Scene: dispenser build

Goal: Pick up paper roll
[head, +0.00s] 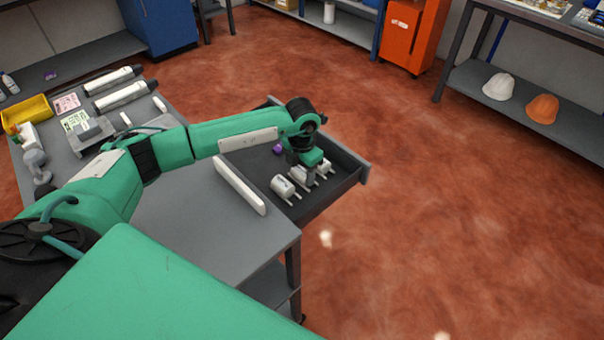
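A white paper roll (283,188) lies in the open grey drawer (347,188), near its front-left side in the picture. My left gripper (308,184) reaches down into the drawer just right of the roll. Pale parts show beneath the gripper, but they are too small to tell fingers from another white item. Whether the gripper touches the roll, or is open or shut, cannot be told. My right gripper is not in view.
The drawer sticks out from the grey workbench (190,225). A long white bar (240,186) lies beside the drawer. A purple item (278,148) is in the drawer. White cylinders (120,96), a yellow bin (27,112) and cards stand at the far left.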

